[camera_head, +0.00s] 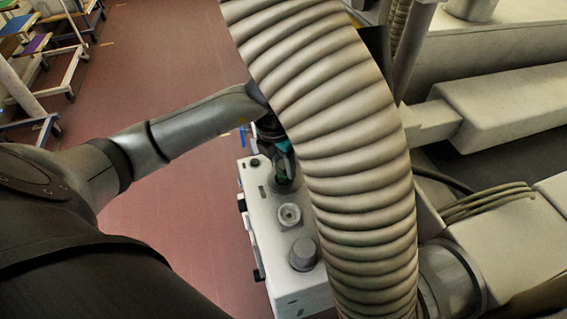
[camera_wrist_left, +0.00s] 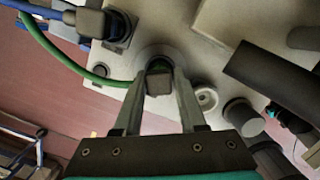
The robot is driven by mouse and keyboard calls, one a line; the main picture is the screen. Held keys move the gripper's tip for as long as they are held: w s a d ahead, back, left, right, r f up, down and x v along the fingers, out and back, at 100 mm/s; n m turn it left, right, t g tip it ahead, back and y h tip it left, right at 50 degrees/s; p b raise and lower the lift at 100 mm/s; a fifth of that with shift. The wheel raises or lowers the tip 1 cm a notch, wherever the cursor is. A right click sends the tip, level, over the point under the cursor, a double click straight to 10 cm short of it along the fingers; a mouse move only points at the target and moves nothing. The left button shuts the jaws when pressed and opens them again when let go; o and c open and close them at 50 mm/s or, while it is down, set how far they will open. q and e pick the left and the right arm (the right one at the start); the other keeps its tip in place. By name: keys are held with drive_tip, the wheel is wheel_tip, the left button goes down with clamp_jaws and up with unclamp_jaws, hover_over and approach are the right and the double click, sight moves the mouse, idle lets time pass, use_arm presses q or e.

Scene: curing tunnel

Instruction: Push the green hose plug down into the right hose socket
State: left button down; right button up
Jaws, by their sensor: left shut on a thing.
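My left gripper (camera_head: 282,165) reaches over the far end of the white box (camera_head: 272,250), partly hidden behind the big hose in the head view. In the left wrist view its two fingers (camera_wrist_left: 160,92) are shut on the dark square body of the green hose plug (camera_wrist_left: 159,86). The green hose (camera_wrist_left: 50,58) runs off to the left from it. The plug is over a round grey socket (camera_wrist_left: 157,56); how deep it sits cannot be told. A blue hose (camera_wrist_left: 40,12) ends in a dark plug at another socket (camera_wrist_left: 120,30) beside it. My right gripper is not in view.
A thick ribbed hose (camera_head: 335,130) arches close to my left gripper and covers part of the box. A small round fitting (camera_head: 289,215) and a grey knob (camera_head: 303,253) stand on the box. Red floor (camera_head: 165,50) is open at the left.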

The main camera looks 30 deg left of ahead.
use_arm(q)
drive_tip(key=shift+c, duration=2)
unclamp_jaws()
wheel_tip(320, 180, up, 15)
drive_tip(key=s+p, duration=0.2)
drive_tip(key=shift+a, duration=0.35)
drive_tip(key=shift+s, duration=0.15)
